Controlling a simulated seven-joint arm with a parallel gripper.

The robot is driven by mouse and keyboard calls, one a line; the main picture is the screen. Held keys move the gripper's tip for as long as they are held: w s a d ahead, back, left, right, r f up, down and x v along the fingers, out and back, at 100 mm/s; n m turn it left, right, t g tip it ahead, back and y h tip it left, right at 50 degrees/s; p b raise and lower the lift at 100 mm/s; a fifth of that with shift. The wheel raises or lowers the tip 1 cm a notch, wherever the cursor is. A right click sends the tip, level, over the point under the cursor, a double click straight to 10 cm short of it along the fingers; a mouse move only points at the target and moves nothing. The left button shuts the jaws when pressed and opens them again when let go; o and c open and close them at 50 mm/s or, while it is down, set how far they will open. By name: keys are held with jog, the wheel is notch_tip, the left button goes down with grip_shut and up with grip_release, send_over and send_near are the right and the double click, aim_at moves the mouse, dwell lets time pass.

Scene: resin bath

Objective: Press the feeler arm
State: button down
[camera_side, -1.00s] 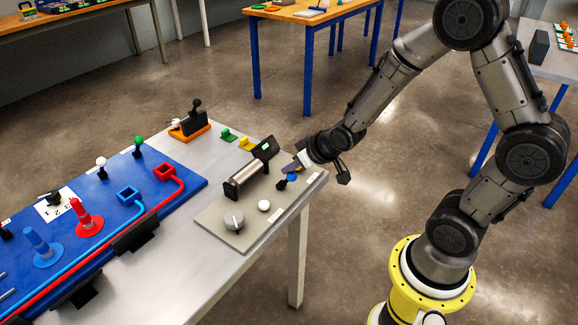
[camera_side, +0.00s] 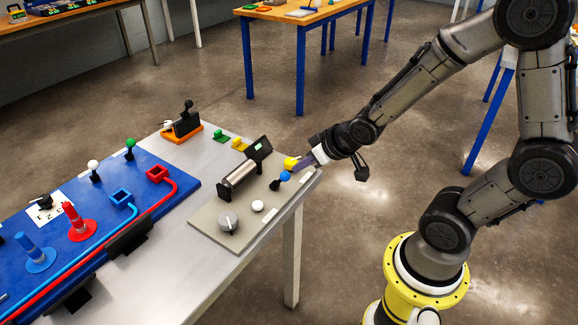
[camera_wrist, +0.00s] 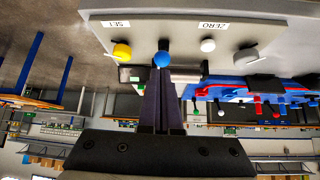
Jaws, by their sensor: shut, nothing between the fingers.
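The grey panel (camera_side: 207,219) at the table corner bears a small black stalk with a blue ball (camera_side: 285,176), which looks like the feeler arm. The blue ball also shows in the wrist view (camera_wrist: 161,59), just past my fingertips. My gripper (camera_side: 300,170) is shut and empty, at the panel's right end with its fingers pointing at the blue ball. In the wrist view the closed fingertips (camera_wrist: 160,72) line up with the ball. I cannot tell whether they touch it. A yellow knob (camera_side: 291,162) is just behind the ball.
The panel also holds a metal cylinder (camera_side: 238,178), a small black display (camera_side: 259,147), a white button (camera_side: 257,206) and a grey dial (camera_side: 228,221). A blue board (camera_side: 150,190) with pegs and levers lies to the left. Open floor is to the right.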

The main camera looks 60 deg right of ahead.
jog(key=shift+v, duration=1.7)
jog(key=shift+s+f, duration=0.1)
notch_tip(320, 180, up, 12)
jog(key=s+a+t, duration=0.2)
jog(key=s+a+f+n+g, duration=0.1)
jog(key=s+g, duration=0.3)
jog(key=s, duration=0.8)
jog(key=shift+a+g+y, duration=0.3)
jog(key=shift+a+y, duration=0.1)
jog(key=shift+a, duration=0.15)
jog(key=shift+s, duration=0.15)
